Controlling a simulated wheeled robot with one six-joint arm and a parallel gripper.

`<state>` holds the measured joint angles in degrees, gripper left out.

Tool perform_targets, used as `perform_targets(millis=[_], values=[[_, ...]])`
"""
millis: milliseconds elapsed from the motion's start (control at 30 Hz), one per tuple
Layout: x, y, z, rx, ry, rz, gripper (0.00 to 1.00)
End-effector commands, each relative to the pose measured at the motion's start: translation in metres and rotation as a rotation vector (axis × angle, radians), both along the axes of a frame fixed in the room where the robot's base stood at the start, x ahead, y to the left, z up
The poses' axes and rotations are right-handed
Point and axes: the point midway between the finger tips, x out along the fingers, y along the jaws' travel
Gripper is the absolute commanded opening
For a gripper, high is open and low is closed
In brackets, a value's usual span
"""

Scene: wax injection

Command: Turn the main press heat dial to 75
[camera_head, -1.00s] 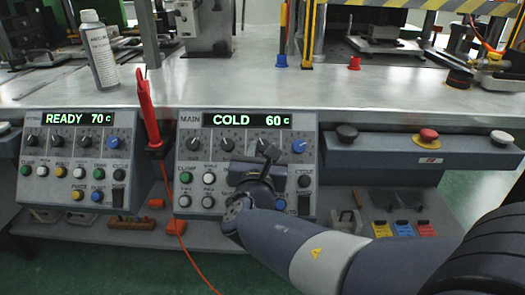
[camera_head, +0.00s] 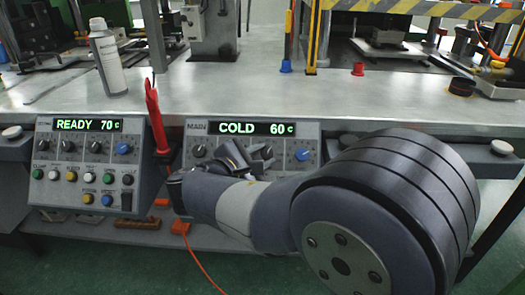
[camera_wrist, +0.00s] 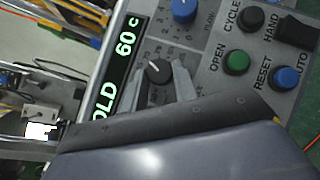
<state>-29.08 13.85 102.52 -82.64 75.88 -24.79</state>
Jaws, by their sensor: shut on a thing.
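The main press panel (camera_head: 186,158) has a green-lit display (camera_head: 241,129) reading COLD 60 c, which also shows in the wrist view (camera_wrist: 119,65). My gripper (camera_wrist: 160,72) is shut on a black dial (camera_wrist: 158,71) beside the blue dial (camera_wrist: 184,10), with one finger on each side of it. The dial's pointer and label cannot be read clearly. In the head view my gripper (camera_head: 263,153) is at the panel's dial row, left of the blue dial (camera_head: 302,154). My arm hides much of the panel's lower part.
A second panel (camera_head: 88,165) at the left reads READY 70 c. A red tool (camera_head: 155,118) stands between the panels. A spray bottle (camera_head: 107,58) stands on the bench. Green, black and blue buttons lie close to my gripper, including the OPEN button (camera_wrist: 236,62).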

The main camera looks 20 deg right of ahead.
Motion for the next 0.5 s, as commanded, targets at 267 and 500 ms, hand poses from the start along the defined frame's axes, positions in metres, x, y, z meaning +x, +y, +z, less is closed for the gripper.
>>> perform_targets(millis=[267,500], values=[[0.0029,0.0007,0.0069,0.185,-0.058,-0.164,0.05],[0.0043,0.0006,0.0075,0.312,-0.099,-0.278,0.05]])
